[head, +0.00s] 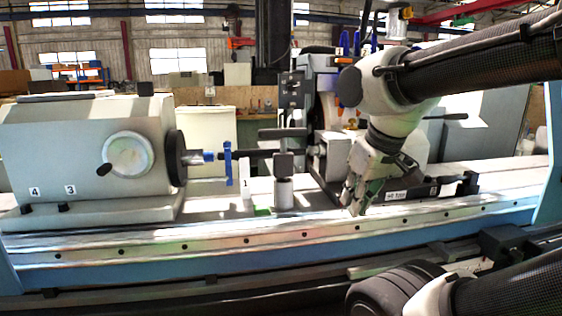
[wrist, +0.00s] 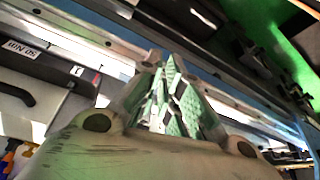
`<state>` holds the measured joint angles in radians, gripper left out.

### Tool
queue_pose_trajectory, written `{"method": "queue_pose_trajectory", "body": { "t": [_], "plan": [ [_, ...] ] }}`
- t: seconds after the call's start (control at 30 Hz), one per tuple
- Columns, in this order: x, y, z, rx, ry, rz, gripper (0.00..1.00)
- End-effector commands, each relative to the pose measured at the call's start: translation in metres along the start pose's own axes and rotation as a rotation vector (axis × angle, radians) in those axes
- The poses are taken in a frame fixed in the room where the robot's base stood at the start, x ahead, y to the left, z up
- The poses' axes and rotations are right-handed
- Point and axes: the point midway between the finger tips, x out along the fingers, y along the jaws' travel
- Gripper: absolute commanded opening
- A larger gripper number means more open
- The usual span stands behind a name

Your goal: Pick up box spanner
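My gripper (head: 356,207) points down over the front rail of the grinder's table, right of the middle in the head view. In the wrist view its fingers (wrist: 172,62) show green textured pads and lie close together toward the tips. I cannot tell whether a gap is left between them, and I see nothing held in them. I cannot make out a box spanner for certain in either view; it may be hidden or too small to tell.
The grey workhead (head: 75,150) with a round handwheel (head: 128,154) stands at the left on the blue machine bed (head: 200,255). A black block (head: 467,184) sits on the table right of my gripper. The light front rail (head: 150,245) is largely clear.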

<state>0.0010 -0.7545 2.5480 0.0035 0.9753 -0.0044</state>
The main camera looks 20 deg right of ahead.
Motion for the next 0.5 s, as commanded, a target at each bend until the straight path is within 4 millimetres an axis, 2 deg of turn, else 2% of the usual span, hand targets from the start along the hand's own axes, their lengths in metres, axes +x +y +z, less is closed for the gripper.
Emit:
{"method": "queue_pose_trajectory", "body": {
  "t": [0.03, 0.07, 0.17, 0.2, 0.27, 0.33, 0.5],
  "plan": [
    [-0.003, 0.000, -0.005, -0.011, -0.004, -0.003, 0.22],
    [-0.005, -0.001, -0.010, -0.024, -0.009, -0.006, 0.27],
    [-0.020, -0.003, -0.042, -0.114, -0.036, -0.030, 0.46],
    [-0.027, -0.004, -0.061, -0.168, -0.051, -0.046, 0.49],
    [-0.038, -0.005, -0.095, -0.267, -0.074, -0.081, 0.49],
    [-0.047, -0.006, -0.137, -0.397, -0.094, -0.132, 0.49],
    [-0.052, -0.001, -0.235, -0.731, -0.099, -0.280, 0.49]
  ]
}}
